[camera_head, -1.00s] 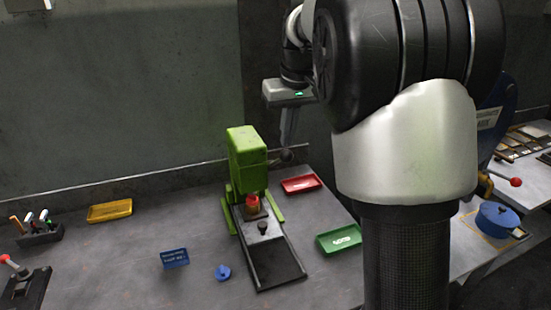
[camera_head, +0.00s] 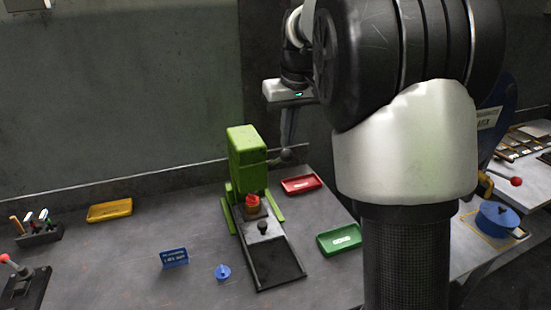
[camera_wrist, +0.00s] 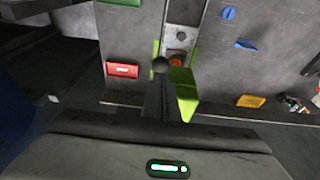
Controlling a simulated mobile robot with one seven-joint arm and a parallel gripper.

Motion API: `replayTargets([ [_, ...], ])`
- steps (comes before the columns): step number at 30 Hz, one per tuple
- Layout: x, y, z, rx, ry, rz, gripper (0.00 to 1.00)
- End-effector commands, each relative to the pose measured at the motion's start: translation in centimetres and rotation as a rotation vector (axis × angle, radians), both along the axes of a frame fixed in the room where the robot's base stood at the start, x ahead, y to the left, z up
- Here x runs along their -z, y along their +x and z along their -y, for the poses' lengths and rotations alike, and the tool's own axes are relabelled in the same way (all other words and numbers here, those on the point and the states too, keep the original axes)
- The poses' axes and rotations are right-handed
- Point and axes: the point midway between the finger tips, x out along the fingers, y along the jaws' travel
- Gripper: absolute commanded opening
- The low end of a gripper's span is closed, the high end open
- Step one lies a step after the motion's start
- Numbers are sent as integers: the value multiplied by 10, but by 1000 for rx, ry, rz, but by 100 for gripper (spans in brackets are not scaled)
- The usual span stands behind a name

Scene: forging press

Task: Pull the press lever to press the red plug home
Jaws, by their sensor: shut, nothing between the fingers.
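The green press (camera_head: 246,158) stands on the grey bench. The red plug (camera_head: 253,200) sits upright in front of it, over the black sliding base. The plug also shows in the wrist view (camera_wrist: 176,60), partly behind the lever's ball. The lever's dark ball knob (camera_head: 286,156) is at the press's right side; most of its rod is hidden. My gripper (camera_head: 289,145) points down just above the knob. In the wrist view my shut fingers (camera_wrist: 162,80) end right at the knob (camera_wrist: 161,64). I cannot tell whether they touch it. Nothing is between the fingers.
A red tray (camera_head: 301,185) and a green tray (camera_head: 339,239) lie right of the press. The wall is close behind. The bench's left middle is mostly clear.

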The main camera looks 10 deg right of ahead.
Motion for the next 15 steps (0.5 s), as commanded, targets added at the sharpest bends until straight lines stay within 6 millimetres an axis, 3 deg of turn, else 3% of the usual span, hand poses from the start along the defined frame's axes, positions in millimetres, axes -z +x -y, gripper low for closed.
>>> replayTargets([
  [15,19,-4,0,0,0,-1,0],
])
